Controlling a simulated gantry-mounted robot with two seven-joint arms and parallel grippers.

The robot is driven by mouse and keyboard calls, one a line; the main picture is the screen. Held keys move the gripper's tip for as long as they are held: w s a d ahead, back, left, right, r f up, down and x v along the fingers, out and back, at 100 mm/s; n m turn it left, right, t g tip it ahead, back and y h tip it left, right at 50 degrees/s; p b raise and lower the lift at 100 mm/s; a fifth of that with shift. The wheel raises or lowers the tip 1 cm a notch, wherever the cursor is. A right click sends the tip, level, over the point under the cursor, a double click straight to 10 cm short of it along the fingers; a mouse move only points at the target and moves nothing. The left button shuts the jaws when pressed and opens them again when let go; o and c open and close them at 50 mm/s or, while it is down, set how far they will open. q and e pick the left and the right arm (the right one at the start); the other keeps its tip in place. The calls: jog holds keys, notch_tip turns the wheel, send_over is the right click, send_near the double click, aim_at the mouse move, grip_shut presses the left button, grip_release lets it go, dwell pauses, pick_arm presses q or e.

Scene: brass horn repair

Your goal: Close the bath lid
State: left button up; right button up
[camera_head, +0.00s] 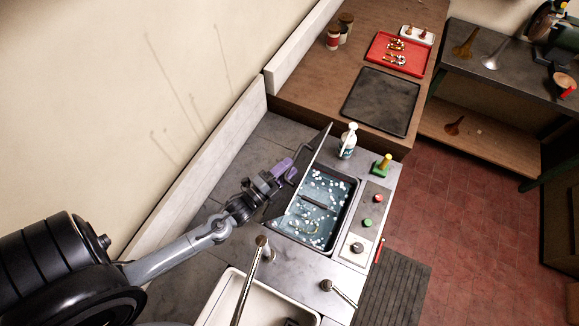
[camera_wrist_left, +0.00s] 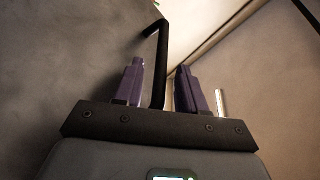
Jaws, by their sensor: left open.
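The bath (camera_head: 318,212) is a dark-rimmed basin of bluish liquid with white bubbles, set in the grey counter; something curved lies in it. Its dark lid (camera_head: 317,148) stands raised and tilted along the bath's left side, seen nearly edge-on. My left gripper (camera_head: 289,170), with purple fingers, is at the lid's outer side, left of the bath. In the left wrist view a bent black handle bar (camera_wrist_left: 161,62) lies between the two open fingers; I cannot tell whether they touch it. My right gripper is not in view.
A white spray bottle (camera_head: 348,140) and a green-and-yellow object (camera_head: 381,165) stand beyond the bath. A button panel (camera_head: 367,222) lies to its right. A tap (camera_head: 249,273) and white sink (camera_head: 213,313) are nearer. A wooden bench (camera_head: 300,90) stands beyond.

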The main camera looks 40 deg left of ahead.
pick_arm(q)
jog(key=s+f+b, duration=0.1)
jog(key=s+b, duration=0.1)
jog(key=s, duration=0.7)
jog(key=shift+s+a, duration=0.2)
jog(key=shift+a, duration=0.15)
